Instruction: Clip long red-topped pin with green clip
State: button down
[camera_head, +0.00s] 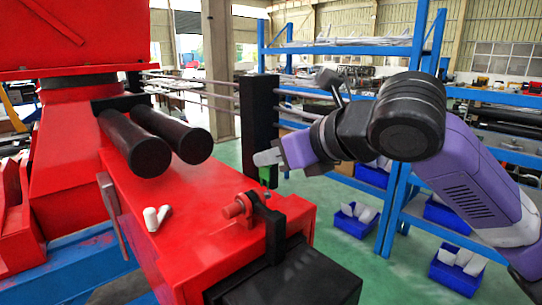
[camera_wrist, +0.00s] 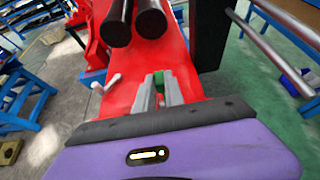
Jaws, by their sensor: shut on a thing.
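My gripper (camera_head: 266,158) is shut on the green clip (camera_head: 265,174) and holds it in the air above the far right part of the red beam. In the wrist view the clip (camera_wrist: 159,79) shows as a small green piece between the two grey fingertips (camera_wrist: 159,88). A short red pin-like part (camera_head: 236,209) lies sideways at a black upright bracket (camera_head: 273,225) on the beam's near end. It looks like the red-topped pin, but its full length is hidden. The clip is apart from it, above and to the right.
Two black cylinders (camera_head: 150,150) stick out over the red beam (camera_head: 185,255). A black post (camera_head: 258,125) stands behind my gripper. Blue shelves (camera_head: 400,205) with bins stand at the right.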

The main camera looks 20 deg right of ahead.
jog(key=shift+f+b, duration=1.3)
jog(key=shift+f, duration=0.25)
jog(key=c, duration=1.3)
grip_release()
jog(key=shift+c, duration=0.2)
jog(key=shift+s+r, duration=0.1)
jog(key=p+v, duration=0.1)
jog(key=v, duration=0.4)
